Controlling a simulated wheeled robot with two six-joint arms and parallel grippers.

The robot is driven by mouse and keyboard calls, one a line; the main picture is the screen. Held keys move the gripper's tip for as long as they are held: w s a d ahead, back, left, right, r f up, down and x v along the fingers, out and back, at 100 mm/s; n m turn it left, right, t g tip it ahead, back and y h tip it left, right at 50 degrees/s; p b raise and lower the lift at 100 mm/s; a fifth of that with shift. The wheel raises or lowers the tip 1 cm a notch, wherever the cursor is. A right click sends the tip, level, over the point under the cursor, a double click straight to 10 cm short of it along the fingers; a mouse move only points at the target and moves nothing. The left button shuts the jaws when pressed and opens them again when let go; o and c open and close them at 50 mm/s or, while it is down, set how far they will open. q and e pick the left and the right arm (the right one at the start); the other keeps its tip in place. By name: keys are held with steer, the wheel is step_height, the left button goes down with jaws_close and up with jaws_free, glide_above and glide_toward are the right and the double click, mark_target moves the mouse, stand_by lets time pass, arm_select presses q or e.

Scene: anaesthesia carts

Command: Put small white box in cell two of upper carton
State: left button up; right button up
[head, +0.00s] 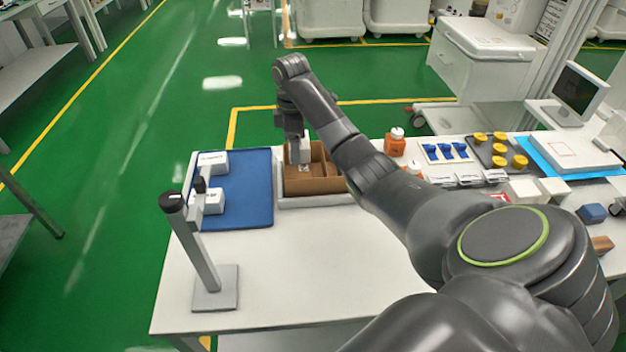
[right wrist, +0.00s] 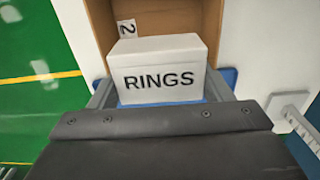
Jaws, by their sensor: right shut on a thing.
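My right gripper (head: 297,158) is shut on the small white box, whose front reads RINGS in the right wrist view (right wrist: 158,72). My arm and gripper mostly cover the box in the head view. The gripper is over the left back part of the brown carton (head: 314,186). In the right wrist view, the open carton (right wrist: 98,18) lies just beyond the box, with a tag marked 2 (right wrist: 127,28) on it. I cannot tell whether the box's bottom is below the carton's rim. My left gripper is not in view.
A blue tray (head: 245,185) with white boxes lies left of the carton. A grey post on a base (head: 213,288) stands at the table's front left. Orange bottles (head: 394,146) and a tray of yellow-capped items (head: 498,162) stand to the right. The front middle of the table is clear.

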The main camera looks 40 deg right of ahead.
step_height(320, 180, down, 3)
steer(key=shift+s+f+b, duration=0.1)
steer(key=shift+f+b, duration=0.05)
steer(key=shift+b, duration=0.6)
step_height(320, 180, down, 2)
steer(key=shift+f+p, duration=0.15)
steer(key=shift+p, duration=0.3)
steer(key=shift+d+f, duration=0.1)
steer(key=shift+f, duration=2.15)
steer(key=o, duration=1)
steer(key=shift+f, duration=0.1)
